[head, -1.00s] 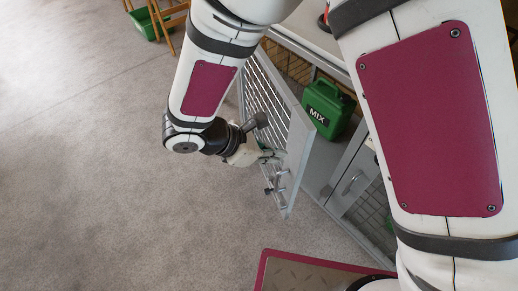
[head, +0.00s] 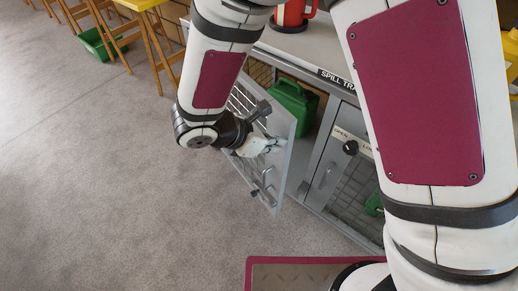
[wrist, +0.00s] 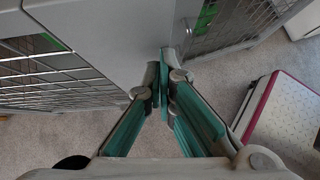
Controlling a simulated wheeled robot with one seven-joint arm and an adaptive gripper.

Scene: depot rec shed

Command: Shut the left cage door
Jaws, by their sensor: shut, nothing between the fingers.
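The left cage door (head: 286,168), a grey-framed wire mesh panel, stands ajar, angled out from the cabinet. Its handle (head: 263,186) is low near the free edge. My gripper (head: 272,144) is shut and empty at the door's outer face, above the handle; I cannot tell whether it touches. In the wrist view, my gripper's closed green-padded fingers (wrist: 163,78) point toward the cabinet. A grey panel and mesh (wrist: 62,80), seemingly of this door, lie left of them. My forearm and wrist hide part of the door.
A green jug (head: 293,103) stands inside behind the door. The right cage door (head: 345,195) is closed, with a black knob (head: 350,147) above it. A red container (head: 292,14) is on the cabinet top. Stools (head: 150,40) and a green bin (head: 97,45) stand back left. Floor at left is clear.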

